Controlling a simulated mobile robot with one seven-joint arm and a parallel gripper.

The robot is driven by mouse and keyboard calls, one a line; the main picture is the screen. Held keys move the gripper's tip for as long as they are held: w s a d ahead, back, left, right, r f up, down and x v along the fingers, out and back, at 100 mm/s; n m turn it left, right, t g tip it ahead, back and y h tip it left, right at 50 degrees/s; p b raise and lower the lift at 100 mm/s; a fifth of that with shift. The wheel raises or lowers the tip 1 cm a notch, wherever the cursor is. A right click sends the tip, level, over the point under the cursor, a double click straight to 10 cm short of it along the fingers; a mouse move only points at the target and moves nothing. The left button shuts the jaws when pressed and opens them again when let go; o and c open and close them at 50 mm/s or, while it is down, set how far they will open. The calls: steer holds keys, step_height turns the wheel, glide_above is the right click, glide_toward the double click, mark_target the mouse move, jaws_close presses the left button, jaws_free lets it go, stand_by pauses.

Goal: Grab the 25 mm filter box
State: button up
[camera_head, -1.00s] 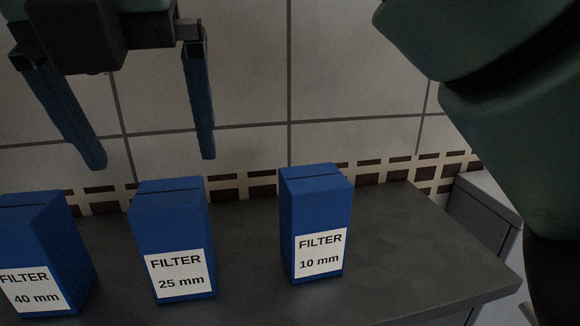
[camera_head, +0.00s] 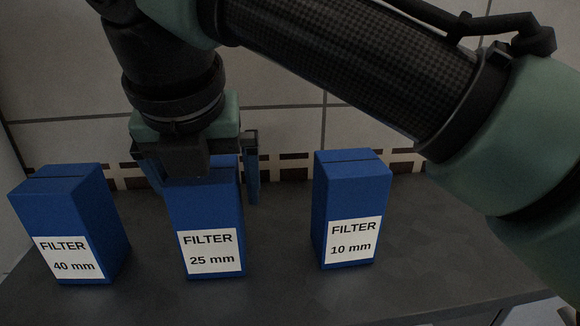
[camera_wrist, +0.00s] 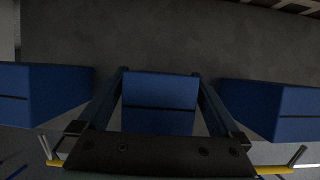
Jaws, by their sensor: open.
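The 25 mm filter box (camera_head: 205,222) is a blue upright box with a white label, the middle of three on the dark counter. My gripper (camera_head: 208,190) is directly above and around its top, with one finger showing at the box's right side and the other partly showing at its upper left. In the wrist view the box's top (camera_wrist: 159,103) lies between the two fingers of my gripper (camera_wrist: 160,85). The fingers are open, one on each side; whether either touches the box I cannot tell. The back of the box's top is hidden by my gripper in the head view.
The 40 mm filter box (camera_head: 70,225) stands to the left and the 10 mm filter box (camera_head: 350,210) to the right, each with a gap to the middle box. The dark counter (camera_head: 285,275) is bare in front. A tiled wall (camera_head: 280,130) rises behind.

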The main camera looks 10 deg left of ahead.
steer(key=shift+s, duration=0.15)
steer(key=shift+s+r, duration=0.15)
steer(key=c, duration=1.4)
steer(key=shift+c, duration=0.3)
